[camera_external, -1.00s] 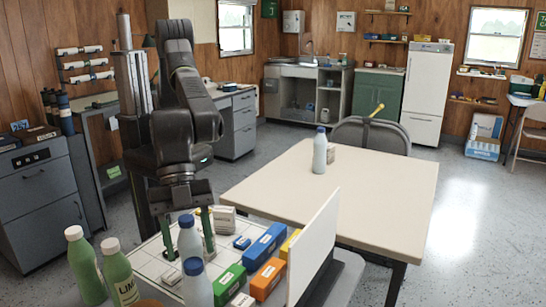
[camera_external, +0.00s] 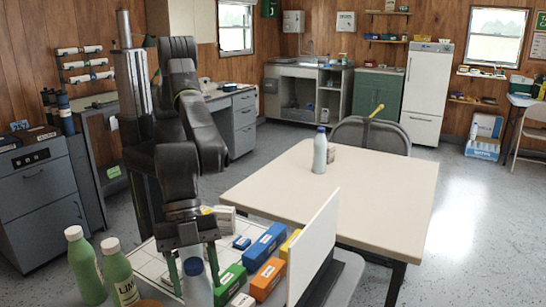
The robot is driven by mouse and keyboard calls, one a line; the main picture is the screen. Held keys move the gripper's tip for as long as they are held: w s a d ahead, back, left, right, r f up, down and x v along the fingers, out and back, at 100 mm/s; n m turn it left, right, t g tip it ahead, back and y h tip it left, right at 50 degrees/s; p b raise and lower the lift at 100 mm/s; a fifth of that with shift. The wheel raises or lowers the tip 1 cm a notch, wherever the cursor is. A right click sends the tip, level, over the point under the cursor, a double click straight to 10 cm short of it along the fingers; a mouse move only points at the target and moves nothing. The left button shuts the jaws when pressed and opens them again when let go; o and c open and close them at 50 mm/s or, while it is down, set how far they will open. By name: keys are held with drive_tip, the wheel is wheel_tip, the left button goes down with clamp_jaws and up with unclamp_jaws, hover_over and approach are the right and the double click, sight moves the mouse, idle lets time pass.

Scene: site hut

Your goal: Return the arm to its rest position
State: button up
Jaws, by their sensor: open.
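My arm stands at the left, reaching down over a white gridded tabletop (camera_external: 150,268). My gripper (camera_external: 194,274) points down with its two green-tipped fingers apart. A white bottle with a blue cap (camera_external: 198,290) stands in front of the fingers, in line with the gap between them. Something pale shows between the fingers behind that cap; the gripper hides most of it. I cannot tell whether the fingers touch anything.
Green bottles (camera_external: 85,268) stand left of the gripper. Green (camera_external: 230,282), orange (camera_external: 267,279) and blue boxes (camera_external: 265,245) lie to its right, beside an upright white panel (camera_external: 314,240). A beige table (camera_external: 390,190) holds another bottle (camera_external: 319,152).

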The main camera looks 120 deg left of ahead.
drive_tip(key=shift+r, duration=0.1)
drive_tip(key=b+v, duration=0.3)
drive_tip(key=v, duration=0.9)
drive_tip(key=p+x, duration=0.3)
drive_tip(key=x, duration=0.9)
drive_tip(key=shift+f, duration=0.35)
wheel_tip(320, 180, up, 29)
drive_tip(key=w+a+b, duration=0.1)
drive_tip(key=a+b, duration=0.1)
drive_tip(key=shift+w+f, duration=0.2)
drive_tip(key=shift+w, duration=0.1)
drive_tip(key=shift+a, duration=0.1)
